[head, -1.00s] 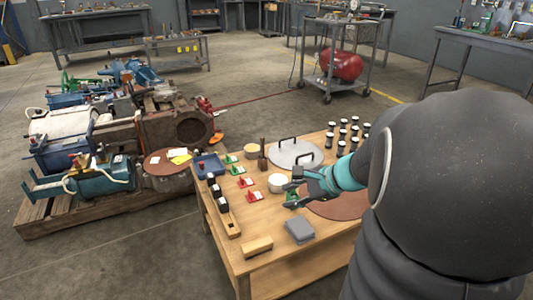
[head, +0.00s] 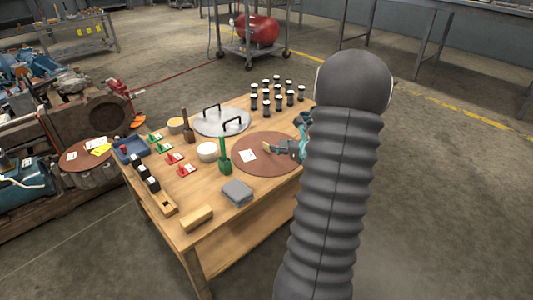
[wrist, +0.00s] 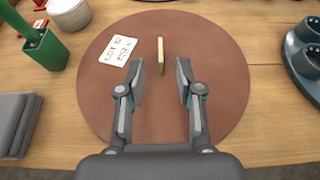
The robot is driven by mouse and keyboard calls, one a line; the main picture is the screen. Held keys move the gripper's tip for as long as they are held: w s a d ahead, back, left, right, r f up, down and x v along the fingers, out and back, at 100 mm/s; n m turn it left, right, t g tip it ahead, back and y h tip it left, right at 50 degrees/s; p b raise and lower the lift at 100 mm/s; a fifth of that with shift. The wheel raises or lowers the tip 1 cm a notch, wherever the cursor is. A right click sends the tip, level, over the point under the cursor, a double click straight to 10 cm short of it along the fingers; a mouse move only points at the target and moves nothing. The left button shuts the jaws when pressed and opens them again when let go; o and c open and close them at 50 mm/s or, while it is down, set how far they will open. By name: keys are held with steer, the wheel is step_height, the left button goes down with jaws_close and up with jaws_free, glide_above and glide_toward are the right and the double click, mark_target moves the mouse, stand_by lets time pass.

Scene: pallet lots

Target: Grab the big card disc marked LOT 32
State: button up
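A big brown card disc (wrist: 215,75) lies flat on the wooden table; it also shows in the head view (head: 250,168). A white label (wrist: 120,49) on it reads LOT and a number too small to be sure of. A thin pale upright tab (wrist: 160,52) stands near its middle. My gripper (wrist: 158,68) is open above the disc, with the tab between and slightly beyond its fingertips. No contact shows.
A green holder (head: 225,157), white pot (head: 207,151) and grey block stack (head: 237,192) stand left of the disc. A metal lid with handles (head: 221,123) and several black-and-white jars (head: 277,98) are behind. Another brown disc (head: 80,160) with labels lies by the pallet load.

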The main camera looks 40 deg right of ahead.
mark_target(266, 144)
steer(key=x, duration=0.8)
jaws_close()
